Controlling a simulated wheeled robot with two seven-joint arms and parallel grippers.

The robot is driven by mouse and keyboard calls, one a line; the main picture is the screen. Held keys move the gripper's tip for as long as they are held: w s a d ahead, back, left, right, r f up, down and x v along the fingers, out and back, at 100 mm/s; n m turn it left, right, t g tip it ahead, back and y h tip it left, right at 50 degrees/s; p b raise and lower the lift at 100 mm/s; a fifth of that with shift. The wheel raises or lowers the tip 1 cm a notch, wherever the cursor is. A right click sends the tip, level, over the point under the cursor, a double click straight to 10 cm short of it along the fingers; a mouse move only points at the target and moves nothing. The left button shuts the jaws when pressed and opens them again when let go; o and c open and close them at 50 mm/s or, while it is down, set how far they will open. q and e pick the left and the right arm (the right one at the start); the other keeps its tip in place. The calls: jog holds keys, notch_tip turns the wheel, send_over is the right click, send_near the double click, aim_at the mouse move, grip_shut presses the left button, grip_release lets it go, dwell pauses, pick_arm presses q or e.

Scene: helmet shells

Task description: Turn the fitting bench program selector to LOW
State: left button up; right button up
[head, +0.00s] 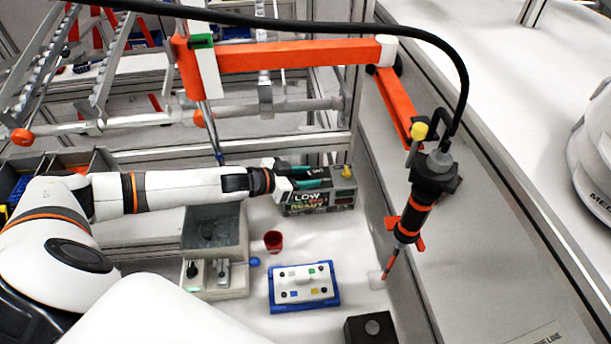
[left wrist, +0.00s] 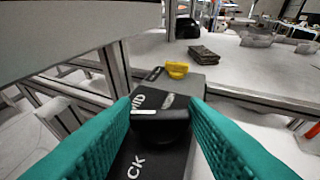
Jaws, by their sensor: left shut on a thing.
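The fitting bench program box (head: 328,199) stands at the back of the bench and shows the lit words LOW and READY on its front. My left gripper (head: 312,177) reaches it from the left, over its top. In the left wrist view my teal fingers (left wrist: 163,125) are shut on the black selector knob (left wrist: 160,122), one on each side. A light pointer mark shows on the knob. A yellow part (left wrist: 177,70) stands on the box beyond the knob. My right gripper is not in view.
A driver tool (head: 425,190) hangs from an orange arm (head: 290,56) to the right. A red cup (head: 273,241), a blue-edged fixture (head: 303,287), a grey station (head: 215,250) and a black block (head: 370,328) stand on the white bench in front.

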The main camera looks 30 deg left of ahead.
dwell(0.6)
pick_arm(q)
jog(key=o, duration=1)
jog(key=shift+s+a+b, duration=0.35)
jog(key=shift+s, duration=0.05)
jog(key=shift+b+v, duration=0.9)
jog(key=shift+v, duration=4.6)
jog(key=shift+r, duration=0.2)
